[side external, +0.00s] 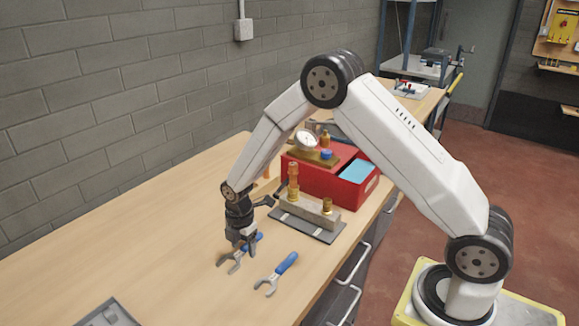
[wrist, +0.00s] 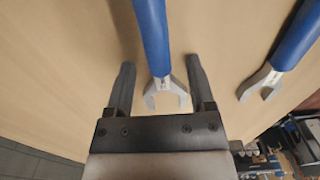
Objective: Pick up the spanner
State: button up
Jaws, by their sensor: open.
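Two spanners with blue handles and grey open-ended heads lie on the wooden bench. My gripper (side external: 240,246) is pointed down over the left spanner (side external: 228,264), hiding part of it. In the wrist view my gripper (wrist: 160,66) is open, with one finger on each side of this spanner (wrist: 153,35) near where handle meets head. I cannot tell any contact, and the far handle end is out of that view. The other spanner (side external: 288,262) lies to the right; it also shows in the wrist view (wrist: 297,38), outside the fingers.
A grey block with brass fittings (side external: 307,207) stands on a dark plate behind the spanners. A red box (side external: 328,187) with a gauge on top is beyond it. A grey object (side external: 108,314) lies at the front left. The left bench top is clear, up to the brick wall.

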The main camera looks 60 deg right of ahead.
dwell(0.4)
grip_shut()
jog(key=shift+r, duration=0.15)
jog(key=shift+r, duration=0.8)
jog(key=s+r, duration=1.1)
jog(key=s, duration=0.3)
jog(key=shift+d, duration=0.25)
